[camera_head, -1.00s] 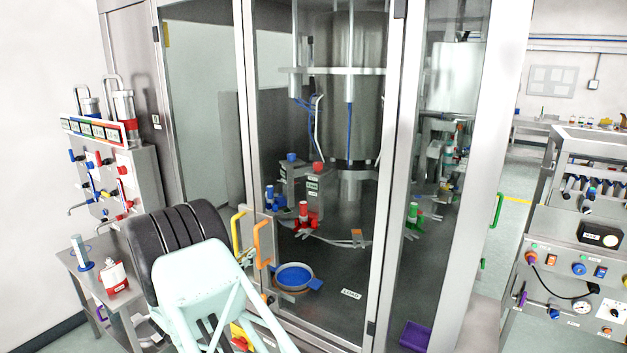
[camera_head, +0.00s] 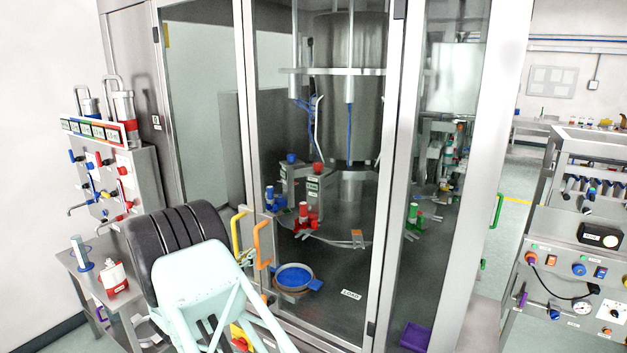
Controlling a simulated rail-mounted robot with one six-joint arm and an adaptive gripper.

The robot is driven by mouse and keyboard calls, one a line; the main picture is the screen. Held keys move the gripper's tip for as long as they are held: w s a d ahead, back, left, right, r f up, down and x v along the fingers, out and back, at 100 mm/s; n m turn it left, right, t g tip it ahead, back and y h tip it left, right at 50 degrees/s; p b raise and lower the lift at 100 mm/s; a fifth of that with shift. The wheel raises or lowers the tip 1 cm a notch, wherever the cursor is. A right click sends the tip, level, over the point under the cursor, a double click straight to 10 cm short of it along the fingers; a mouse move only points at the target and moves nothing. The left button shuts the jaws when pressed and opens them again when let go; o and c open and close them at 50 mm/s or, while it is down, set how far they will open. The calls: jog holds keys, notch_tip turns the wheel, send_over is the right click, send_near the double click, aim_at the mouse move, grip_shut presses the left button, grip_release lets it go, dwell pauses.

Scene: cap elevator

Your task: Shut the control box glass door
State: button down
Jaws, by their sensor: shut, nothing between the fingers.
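A tall metal-framed cabinet with glass fronts fills the middle. Its middle glass door (camera_head: 335,265) has an orange handle (camera_head: 259,243) at its left edge. A yellow handle (camera_head: 237,232) is beside it, on the left glass panel (camera_head: 200,120). The right glass panel (camera_head: 425,250) has a wide pale frame post (camera_head: 490,150), with a green handle (camera_head: 497,211) near its right edge. I cannot tell from this view which panel is the control box door, or how far any panel stands open.
A valve panel (camera_head: 100,170) and small table (camera_head: 130,305) are at left. A control console (camera_head: 560,280) is at right. Floor (camera_head: 510,185) shows between cabinet and console.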

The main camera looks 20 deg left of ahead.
jog(key=shift+w+b, duration=0.75)
jog(key=shift+b, duration=0.05)
dwell(1.9)
jog(key=shift+s, duration=0.2)
jog(key=shift+s+b, duration=0.6)
jog(key=shift+s, duration=1.75)
